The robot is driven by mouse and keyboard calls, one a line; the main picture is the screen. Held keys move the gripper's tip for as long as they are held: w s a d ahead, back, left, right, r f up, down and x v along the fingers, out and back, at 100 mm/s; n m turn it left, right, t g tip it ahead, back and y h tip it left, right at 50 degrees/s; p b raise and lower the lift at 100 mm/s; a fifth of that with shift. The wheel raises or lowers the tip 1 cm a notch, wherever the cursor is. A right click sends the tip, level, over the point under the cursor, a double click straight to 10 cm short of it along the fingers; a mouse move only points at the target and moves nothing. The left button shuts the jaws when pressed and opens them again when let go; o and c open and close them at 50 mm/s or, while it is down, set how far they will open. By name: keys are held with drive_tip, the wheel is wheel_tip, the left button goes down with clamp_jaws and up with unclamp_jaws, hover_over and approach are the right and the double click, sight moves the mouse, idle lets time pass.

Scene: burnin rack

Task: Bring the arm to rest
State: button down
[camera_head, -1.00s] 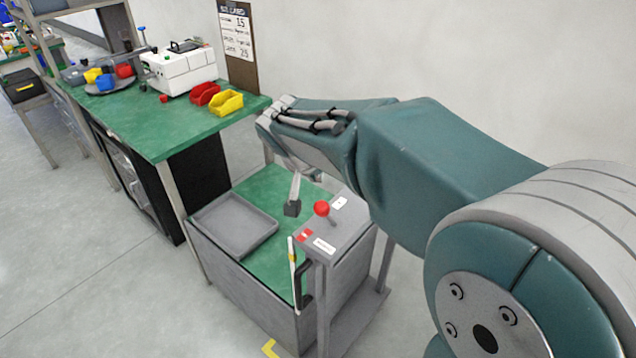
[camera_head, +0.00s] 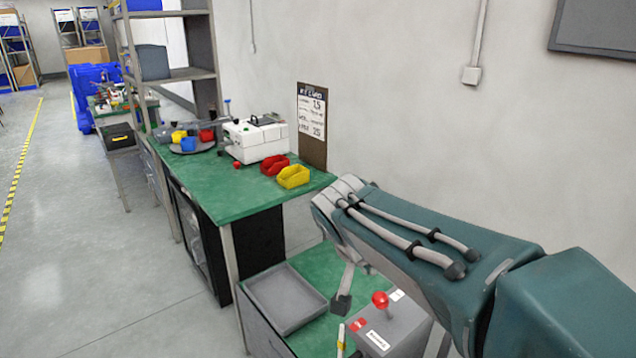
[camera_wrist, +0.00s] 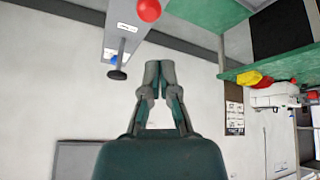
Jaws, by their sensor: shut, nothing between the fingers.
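My gripper (camera_wrist: 160,74) shows in the wrist view with its two fingers together and nothing between them. It is in open air, with a pale wall beyond it.
A green workbench (camera_head: 228,197) holds red (camera_head: 274,165) and yellow bins (camera_head: 293,177). The floor at left is clear.

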drive_tip(key=s+d+f+n+y, duration=0.1)
drive_tip(key=s+f+n, duration=0.1)
drive_tip(key=s, duration=0.7)
drive_tip(key=s+d+f+n+y, duration=0.1)
drive_tip(key=s+n+y, duration=0.1)
drive_tip(key=s, duration=0.6)
drive_tip(key=shift+s+d+f+n+t+y, duration=0.3)
drive_tip(key=shift+s+f+n+t, duration=0.1)
drive_tip(key=shift+n, duration=0.3)
